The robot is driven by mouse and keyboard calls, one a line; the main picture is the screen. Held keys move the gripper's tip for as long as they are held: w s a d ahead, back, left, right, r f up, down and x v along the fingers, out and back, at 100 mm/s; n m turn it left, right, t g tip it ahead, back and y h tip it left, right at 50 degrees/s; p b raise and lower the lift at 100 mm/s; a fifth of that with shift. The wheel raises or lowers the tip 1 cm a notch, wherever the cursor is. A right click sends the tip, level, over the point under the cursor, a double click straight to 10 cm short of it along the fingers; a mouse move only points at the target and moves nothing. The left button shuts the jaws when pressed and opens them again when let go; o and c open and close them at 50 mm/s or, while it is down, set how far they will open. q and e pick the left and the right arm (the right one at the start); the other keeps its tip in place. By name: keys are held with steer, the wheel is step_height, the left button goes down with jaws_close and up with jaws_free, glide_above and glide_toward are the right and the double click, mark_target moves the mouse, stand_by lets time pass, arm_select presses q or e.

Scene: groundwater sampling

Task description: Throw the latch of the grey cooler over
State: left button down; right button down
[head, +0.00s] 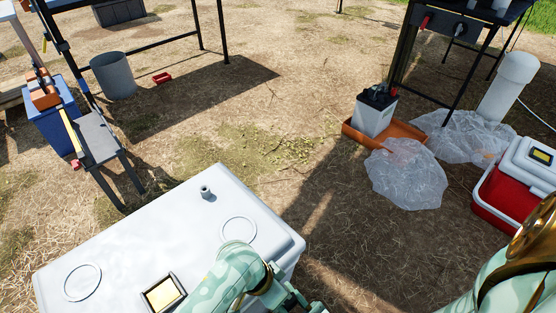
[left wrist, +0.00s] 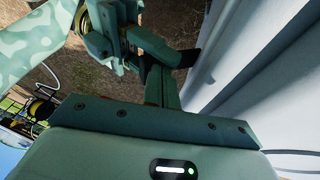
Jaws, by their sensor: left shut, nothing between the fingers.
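The grey cooler (head: 150,225) stands at the bottom of the head view, its pale lid closed. Its front side is hidden under the lid edge and my left arm. My left gripper (left wrist: 160,72) is shut and empty, beside a pale grey wall (left wrist: 255,65), probably the cooler's side. A dark piece shows at its fingertips; I cannot tell whether it is the latch or part of a finger, nor whether they touch. I cannot make out the latch in the head view. My right arm shows at the lower right, its gripper out of view.
A label plate (head: 162,294) and a small knob (head: 205,192) are on the lid. A red cooler with a white lid (head: 530,160) stands at right. Plastic sheeting (head: 407,175) and an orange tray (head: 352,136) lie nearby. Straw-covered ground between is clear.

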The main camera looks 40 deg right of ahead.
steer(key=shift+s+f, duration=0.15)
steer(key=shift+s, duration=0.05)
arm_select(q)
steer(key=shift+s+f+t, duration=0.4)
steer(key=shift+s+f, duration=0.1)
steer(key=shift+s, duration=0.05)
arm_select(e)
steer(key=shift+a, duration=0.1)
steer(key=shift+w, duration=0.1)
steer(key=c, duration=1)
jaws_free()
arm_select(q)
steer(key=shift+r, duration=0.1)
arm_select(e)
steer(key=shift+w+d, duration=0.1)
steer(key=shift+d, duration=0.1)
steer(key=shift+r+g, duration=0.2)
steer(key=shift+g, duration=0.1)
